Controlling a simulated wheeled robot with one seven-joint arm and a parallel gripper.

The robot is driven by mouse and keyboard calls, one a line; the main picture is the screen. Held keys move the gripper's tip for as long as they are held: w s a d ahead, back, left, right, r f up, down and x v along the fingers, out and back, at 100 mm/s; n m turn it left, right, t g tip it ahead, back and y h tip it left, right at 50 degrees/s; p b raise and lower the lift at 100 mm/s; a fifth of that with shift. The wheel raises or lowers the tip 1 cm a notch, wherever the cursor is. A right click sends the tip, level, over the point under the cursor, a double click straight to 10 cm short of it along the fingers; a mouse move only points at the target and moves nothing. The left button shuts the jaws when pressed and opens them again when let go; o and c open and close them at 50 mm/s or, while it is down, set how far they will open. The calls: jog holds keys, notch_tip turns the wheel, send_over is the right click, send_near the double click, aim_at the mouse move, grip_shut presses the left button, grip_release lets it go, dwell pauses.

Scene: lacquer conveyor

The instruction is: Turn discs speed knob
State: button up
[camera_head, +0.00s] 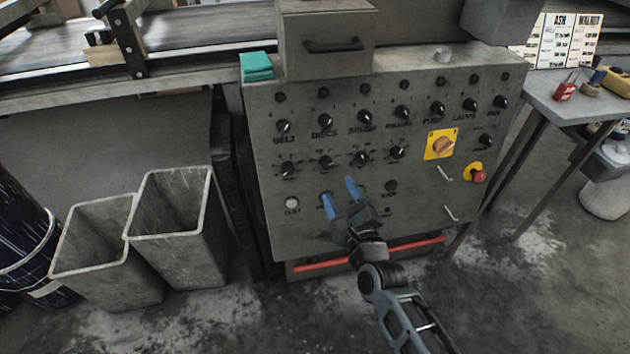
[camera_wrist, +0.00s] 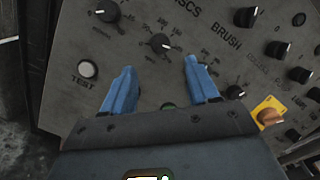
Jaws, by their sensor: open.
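The grey control panel (camera_head: 262,120) faces me with a top row of black knobs and labels including BELT, DISCS and BRUSH. The upper DISCS knob (camera_head: 325,121) sits just above its label. Below that label is a black dial knob with a white pointer, the lower discs knob (camera_head: 325,162); it also shows in the wrist view (camera_wrist: 160,42). My gripper (camera_head: 338,190) is open and empty, its two blue fingers pointing up the panel from just below this knob. In the wrist view, the knob lies beyond and between the fingertips (camera_wrist: 160,65). Nothing is held.
A white TEST button (camera_head: 292,203) is left of the fingers, and a black STOP button (camera_head: 390,186) is to the right. Neighbouring dials (camera_head: 288,170) flank the knob. A yellow-plated orange switch (camera_head: 442,144) and red emergency button (camera_head: 478,175) are farther right. Grey bins (camera_head: 170,238) stand left.

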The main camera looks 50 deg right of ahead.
aim_at(327, 166)
jog(key=shift+p+x, duration=0.5)
jog(key=shift+x, duration=3.7)
jog(key=shift+f, duration=0.1)
jog(key=c, duration=1)
